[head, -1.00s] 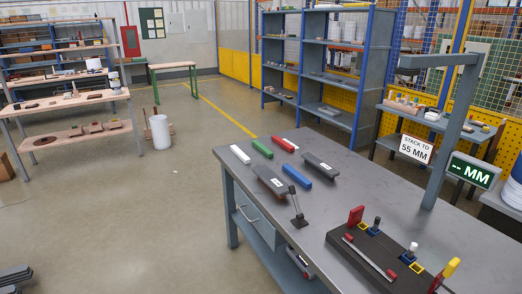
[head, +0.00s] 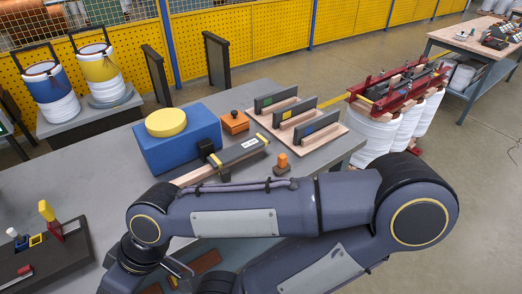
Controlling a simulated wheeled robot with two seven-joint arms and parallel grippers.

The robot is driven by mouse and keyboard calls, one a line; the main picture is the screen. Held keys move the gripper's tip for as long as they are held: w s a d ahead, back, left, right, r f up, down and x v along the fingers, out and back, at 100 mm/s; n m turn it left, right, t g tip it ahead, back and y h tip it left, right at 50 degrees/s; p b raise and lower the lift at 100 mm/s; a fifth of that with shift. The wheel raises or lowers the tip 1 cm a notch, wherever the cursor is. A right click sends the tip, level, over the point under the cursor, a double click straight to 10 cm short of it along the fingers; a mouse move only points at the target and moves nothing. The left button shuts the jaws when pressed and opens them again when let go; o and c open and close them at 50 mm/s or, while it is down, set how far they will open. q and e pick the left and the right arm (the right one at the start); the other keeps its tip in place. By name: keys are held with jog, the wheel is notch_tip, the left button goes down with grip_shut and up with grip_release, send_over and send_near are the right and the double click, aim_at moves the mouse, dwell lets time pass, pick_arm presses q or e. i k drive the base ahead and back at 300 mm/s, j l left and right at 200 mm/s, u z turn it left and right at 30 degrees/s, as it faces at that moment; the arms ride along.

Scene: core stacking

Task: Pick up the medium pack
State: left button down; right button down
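Three dark grey slabs with small coloured labels stand on edge on a pale wooden board (head: 337,138): a back slab (head: 270,102), a middle slab (head: 298,111) and a front slab (head: 318,129). They look like packs, but I cannot tell which is the medium one. My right arm crosses the front of the view from the right. My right gripper (head: 172,268) hangs low at the bottom left, over the bench's front edge and away from the slabs. It is partly hidden by the arm, and its opening is unclear. My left gripper is not in view.
A blue block (head: 178,146) with a yellow disc (head: 166,122) stands left of the slabs. A dark bar with yellow bands (head: 240,152), an orange block (head: 235,123) and a small orange-topped piece (head: 282,160) are close by. A dark fixture (head: 60,258) sits at left.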

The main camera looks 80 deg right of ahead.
aim_at(217, 161)
jog(key=k+z, duration=0.15)
jog(key=z, duration=2.45)
jog(key=i+l, duration=0.05)
